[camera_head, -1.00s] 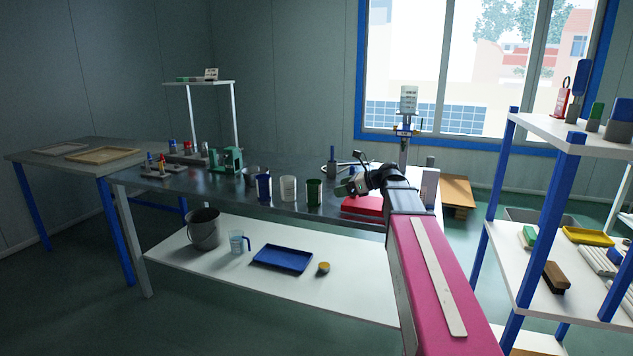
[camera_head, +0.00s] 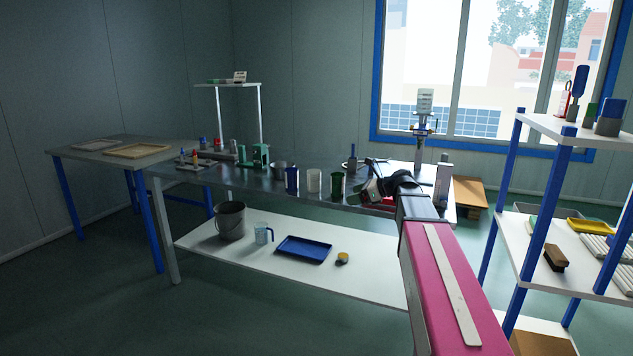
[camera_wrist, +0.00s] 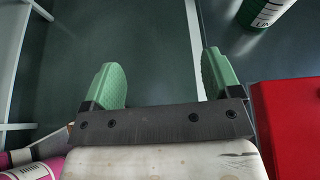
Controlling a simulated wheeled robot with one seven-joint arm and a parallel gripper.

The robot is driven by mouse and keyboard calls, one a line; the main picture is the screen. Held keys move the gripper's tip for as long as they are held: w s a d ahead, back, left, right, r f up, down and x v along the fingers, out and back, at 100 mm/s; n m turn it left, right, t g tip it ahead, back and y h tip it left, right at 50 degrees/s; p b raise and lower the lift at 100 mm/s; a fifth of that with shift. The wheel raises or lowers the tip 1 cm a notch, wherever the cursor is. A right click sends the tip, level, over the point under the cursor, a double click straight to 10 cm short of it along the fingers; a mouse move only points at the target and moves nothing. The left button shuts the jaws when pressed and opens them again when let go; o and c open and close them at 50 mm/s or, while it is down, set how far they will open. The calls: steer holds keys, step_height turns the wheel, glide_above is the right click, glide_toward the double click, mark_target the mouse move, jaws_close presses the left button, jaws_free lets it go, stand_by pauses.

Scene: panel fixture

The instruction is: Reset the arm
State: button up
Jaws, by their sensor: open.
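My gripper (camera_wrist: 163,72) shows its two green fingers wide apart in the wrist view, with nothing between them. Below the fingers lie the steel table's edge and the dark floor. In the head view my gripper (camera_head: 370,192) is at the front right of the steel table (camera_head: 225,175), close to a dark green cup (camera_head: 337,186) and over a red flat object (camera_head: 378,204). My arm stretches forward from the lower right, its pink link nearest the camera. The red object (camera_wrist: 290,120) is right of the fingers in the wrist view.
A blue cup (camera_head: 292,179) and a pale cup (camera_head: 314,181) stand left of the green one. A shelf rack with blue posts (camera_head: 535,225) stands right of my arm. The lower shelf holds a bucket (camera_head: 231,221) and a blue tray (camera_head: 303,249). Floor at front left is clear.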

steer(key=s+d+f+n+g+h, duration=0.2)
steer(key=s+f+n+h, duration=0.4)
steer(key=s+f+n, duration=0.4)
steer(key=s+d+f+n+g+h, duration=0.2)
steer(key=s+f+n+h, duration=0.3)
steer(key=s+f+n, duration=0.6)
step_height(320, 180, down, 10)
steer(key=shift+s+d+r+g+h, duration=0.25)
steer(key=shift+s+g+h, duration=0.15)
steer(key=shift+s, duration=0.75)
